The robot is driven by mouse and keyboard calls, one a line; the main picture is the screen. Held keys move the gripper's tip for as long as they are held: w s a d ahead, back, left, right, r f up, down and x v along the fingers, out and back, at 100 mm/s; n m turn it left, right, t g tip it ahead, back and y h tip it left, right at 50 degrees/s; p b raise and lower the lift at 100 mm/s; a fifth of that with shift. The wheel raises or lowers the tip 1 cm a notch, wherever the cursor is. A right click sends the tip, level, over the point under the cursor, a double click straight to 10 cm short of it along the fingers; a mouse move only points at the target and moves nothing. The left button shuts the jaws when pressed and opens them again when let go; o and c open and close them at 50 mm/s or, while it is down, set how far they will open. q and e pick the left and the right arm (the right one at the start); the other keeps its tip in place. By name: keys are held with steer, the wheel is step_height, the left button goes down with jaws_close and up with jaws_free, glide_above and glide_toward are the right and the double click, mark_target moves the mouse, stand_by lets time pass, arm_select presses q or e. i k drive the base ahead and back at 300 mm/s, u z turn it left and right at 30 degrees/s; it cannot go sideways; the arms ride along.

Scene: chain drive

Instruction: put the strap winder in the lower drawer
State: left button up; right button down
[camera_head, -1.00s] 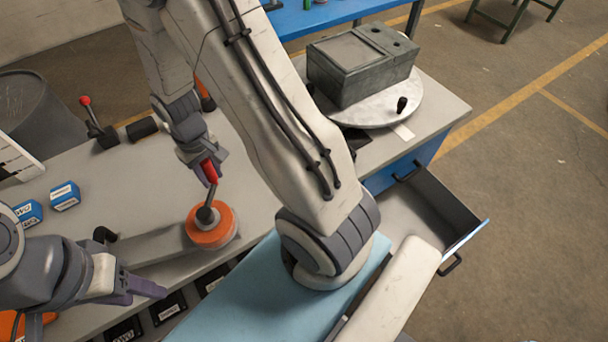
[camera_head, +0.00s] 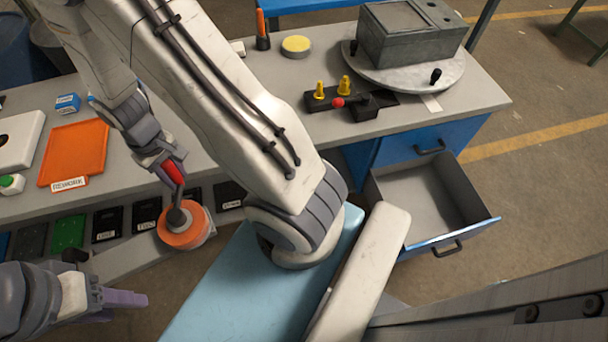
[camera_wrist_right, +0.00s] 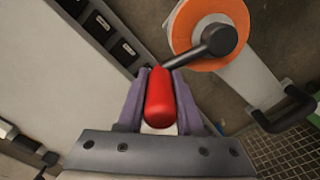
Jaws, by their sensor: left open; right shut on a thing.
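The strap winder (camera_head: 183,239) has an orange spool, a dark crank with a red grip, and a long grey bar with a black handle at its far end. It appears held in front of the bench edge. My right gripper (camera_head: 173,172) is shut on the red grip, which also shows in the right wrist view (camera_wrist_right: 160,98). My left gripper (camera_head: 122,298) is open and empty, close to the bar's black-handle end. The lower drawer (camera_head: 478,226) is pulled out at the right, below a shut drawer, and its visible inside looks empty.
My right arm crosses the middle and hides part of the bench.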

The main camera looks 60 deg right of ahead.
mark_target(421, 219)
steer(key=u, duration=0.45)
steer(key=k, duration=1.95)
steer(key=z, duration=0.95)
steer(key=k, duration=0.8)
steer(key=z, duration=0.5)
